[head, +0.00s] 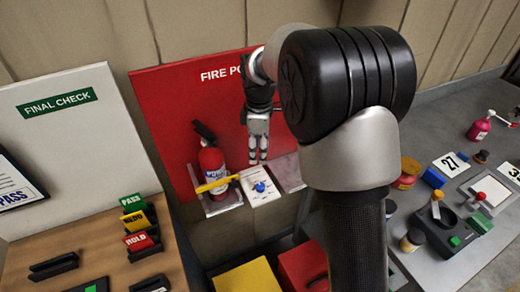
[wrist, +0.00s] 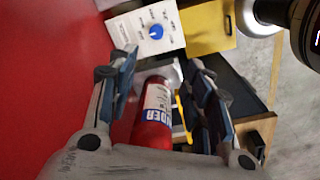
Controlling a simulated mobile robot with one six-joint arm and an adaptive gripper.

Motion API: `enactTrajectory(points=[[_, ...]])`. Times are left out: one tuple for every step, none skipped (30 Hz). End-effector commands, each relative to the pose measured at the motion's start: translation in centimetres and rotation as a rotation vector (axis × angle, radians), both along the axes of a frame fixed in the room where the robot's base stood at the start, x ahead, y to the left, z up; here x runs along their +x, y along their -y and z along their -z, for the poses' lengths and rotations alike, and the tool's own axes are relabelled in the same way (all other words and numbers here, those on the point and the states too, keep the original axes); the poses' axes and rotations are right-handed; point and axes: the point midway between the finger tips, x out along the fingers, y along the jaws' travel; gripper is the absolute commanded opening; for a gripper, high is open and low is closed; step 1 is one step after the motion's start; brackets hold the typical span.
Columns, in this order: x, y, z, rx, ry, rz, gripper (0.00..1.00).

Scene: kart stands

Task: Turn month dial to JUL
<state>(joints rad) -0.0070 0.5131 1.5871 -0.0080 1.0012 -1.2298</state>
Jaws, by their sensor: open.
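The month dial is a small blue knob (head: 260,187) on a white card (head: 268,197) at the foot of the red fire board. In the wrist view the blue knob (wrist: 156,31) sits on the white card (wrist: 172,43), with small printed labels around it that are too small to read. I cannot tell which month the knob points to. My gripper (head: 257,161) hangs above the card in the head view, fingers pointing down. In the wrist view my gripper (wrist: 163,60) is open, its fingers apart, with the knob beyond the fingertips and untouched.
A red fire extinguisher (head: 211,165) with a yellow tag stands just left of the card; it also shows between the fingers in the wrist view (wrist: 153,120). The red board (head: 165,95) rises behind. Yellow (head: 247,277) and red (head: 303,264) boxes are below.

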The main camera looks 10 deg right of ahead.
Motion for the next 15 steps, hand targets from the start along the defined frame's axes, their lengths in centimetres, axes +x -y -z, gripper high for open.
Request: enactTrajectory(points=[[0.5, -0.1, 0.8, -0.001, -0.009, -0.024, 0.46], [0.7, -0.1, 1.1, -0.002, -0.012, -0.036, 0.46], [0.8, -0.1, 1.5, -0.002, -0.015, -0.047, 0.46], [0.9, -0.1, 1.7, -0.002, -0.016, -0.052, 0.46], [1.0, -0.1, 1.9, -0.002, -0.017, -0.056, 0.46], [1.0, -0.1, 2.2, -0.002, -0.017, -0.058, 0.46], [1.0, -0.1, 2.5, -0.002, -0.018, -0.058, 0.46], [1.0, 0.0, 2.9, -0.002, -0.018, -0.058, 0.46], [0.9, 0.0, 3.5, -0.002, -0.019, -0.057, 0.46], [0.9, 0.0, 4.1, -0.002, -0.019, -0.057, 0.46], [0.9, 0.0, 4.7, -0.002, -0.02, -0.057, 0.46], [0.9, 0.0, 5.5, -0.002, -0.021, -0.056, 0.46], [1.0, 0.0, 6.2, -0.002, -0.02, -0.056, 0.46], [1.0, 0.0, 6.8, -0.002, -0.02, -0.056, 0.46], [1.0, 0.0, 7.8, -0.003, -0.02, -0.055, 0.46]])
